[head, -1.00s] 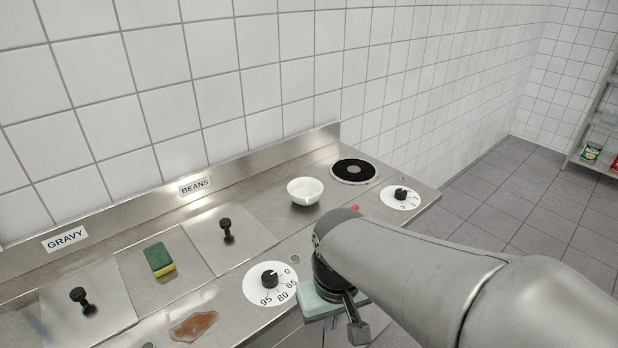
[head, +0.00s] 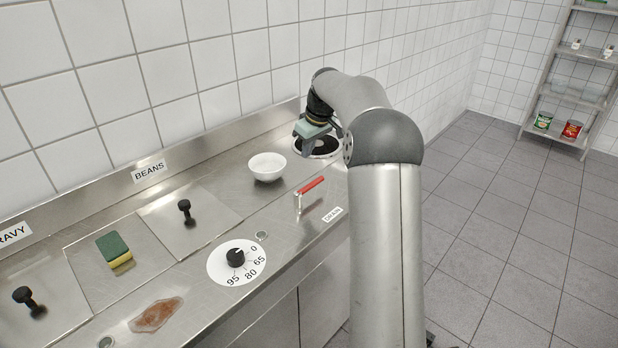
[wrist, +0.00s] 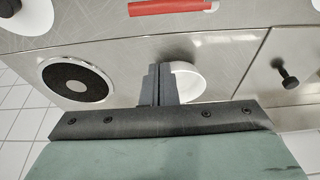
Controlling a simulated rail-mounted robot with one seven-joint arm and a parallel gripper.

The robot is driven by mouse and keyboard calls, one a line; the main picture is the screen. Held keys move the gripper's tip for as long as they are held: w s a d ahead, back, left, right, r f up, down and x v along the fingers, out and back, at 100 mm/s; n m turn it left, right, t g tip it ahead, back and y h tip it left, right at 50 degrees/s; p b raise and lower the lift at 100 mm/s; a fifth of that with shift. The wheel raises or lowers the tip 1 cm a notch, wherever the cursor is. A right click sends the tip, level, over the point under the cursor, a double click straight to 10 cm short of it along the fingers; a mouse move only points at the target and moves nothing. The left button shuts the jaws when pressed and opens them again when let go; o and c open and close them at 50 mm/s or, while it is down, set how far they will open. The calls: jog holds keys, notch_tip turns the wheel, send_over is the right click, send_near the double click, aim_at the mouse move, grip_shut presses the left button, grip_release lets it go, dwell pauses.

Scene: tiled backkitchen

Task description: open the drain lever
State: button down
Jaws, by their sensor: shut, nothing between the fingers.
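The drain lever (head: 311,186) has a red handle on a metal stem. It stands on the counter beside the DRAIN label (head: 333,214). In the wrist view the red handle (wrist: 170,7) lies across the top edge, partly cut off. My gripper (head: 304,150) is above the counter near the hot plate, behind the lever in the head view, and apart from it. Its fingers (wrist: 160,72) are shut and empty in the wrist view.
A white bowl (head: 267,167) stands left of my gripper, near the black hot plate (head: 318,147). A dial (head: 236,262), a sponge (head: 118,250) and black-knobbed lids lie further left. The tiled wall rises behind the counter.

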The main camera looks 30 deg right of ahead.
jog(key=p+x, duration=0.1)
jog(key=x, duration=0.8)
jog(key=shift+a+f, duration=0.1)
jog(key=shift+f, duration=0.1)
jog(key=shift+s+f+p, duration=0.1)
jog(key=shift+s+p, duration=0.1)
jog(key=shift+p, duration=0.1)
jog(key=shift+s+d+r, duration=0.15)
jog(key=shift+s+d, duration=0.15)
jog(key=shift+s, duration=0.3)
jog(key=shift+s+d+r, duration=0.15)
jog(key=shift+s+d, duration=0.15)
jog(key=shift+s, duration=0.3)
jog(key=shift+s+d+f, duration=0.1)
jog(key=shift+s+d, duration=0.05)
jog(key=shift+s, duration=0.25)
jog(key=shift+d, duration=0.15)
